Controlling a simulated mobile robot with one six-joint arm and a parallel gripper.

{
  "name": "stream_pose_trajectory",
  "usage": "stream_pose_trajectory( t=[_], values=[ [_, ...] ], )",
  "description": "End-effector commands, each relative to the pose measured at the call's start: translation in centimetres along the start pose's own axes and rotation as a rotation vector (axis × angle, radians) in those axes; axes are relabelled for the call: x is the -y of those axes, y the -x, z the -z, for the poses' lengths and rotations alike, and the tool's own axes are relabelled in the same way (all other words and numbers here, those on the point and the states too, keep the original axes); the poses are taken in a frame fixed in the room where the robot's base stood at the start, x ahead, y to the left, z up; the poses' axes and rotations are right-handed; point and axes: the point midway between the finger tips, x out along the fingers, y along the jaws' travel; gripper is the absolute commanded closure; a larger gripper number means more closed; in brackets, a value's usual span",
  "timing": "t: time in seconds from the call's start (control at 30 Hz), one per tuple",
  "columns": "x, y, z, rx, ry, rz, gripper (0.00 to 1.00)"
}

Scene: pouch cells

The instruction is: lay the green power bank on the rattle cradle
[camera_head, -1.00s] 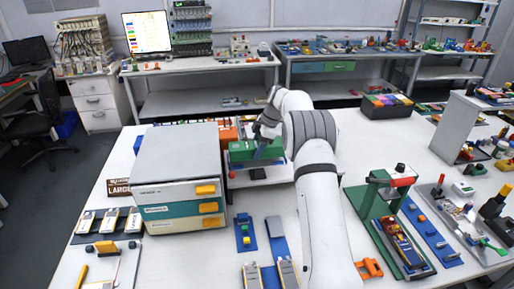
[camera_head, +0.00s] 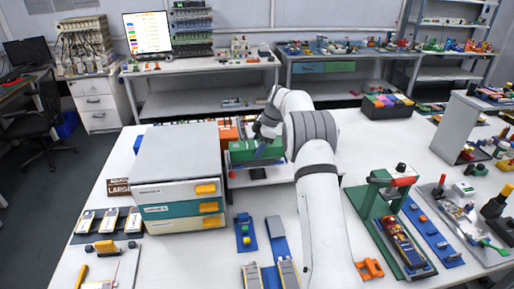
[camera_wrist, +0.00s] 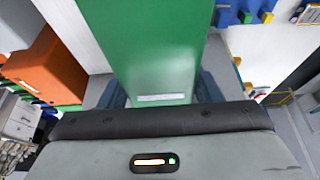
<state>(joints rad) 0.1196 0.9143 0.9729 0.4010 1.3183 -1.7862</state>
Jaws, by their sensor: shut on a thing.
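The green power bank (camera_head: 243,152) is a large green block, held level in the head view, just right of the drawer cabinet. My gripper (camera_head: 266,148) is shut on it. In the wrist view the power bank (camera_wrist: 152,45) stretches forward from between my blue-grey fingers, with a pale label near the palm. A low grey stand with a dark pad (camera_head: 258,174) and a red knob lies below the power bank. It may be the rattle cradle, but my arm and the power bank partly hide it. I cannot tell whether they touch.
The drawer cabinet (camera_head: 178,172) stands close on the left. Orange boxes (camera_head: 228,134) sit behind the power bank. A green press (camera_head: 385,215) stands to the right of my arm. Blue trays with small parts (camera_head: 246,233) lie in front.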

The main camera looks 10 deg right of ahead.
Motion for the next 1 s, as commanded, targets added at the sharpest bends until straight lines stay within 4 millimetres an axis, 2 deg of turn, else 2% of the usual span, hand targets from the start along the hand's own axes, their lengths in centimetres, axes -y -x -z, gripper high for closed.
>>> stream_pose_trajectory(
  t=[1.0],
  values=[
    [0.0, -1.8, -0.8, 0.000, 0.000, -0.002, 0.76]
  ],
)
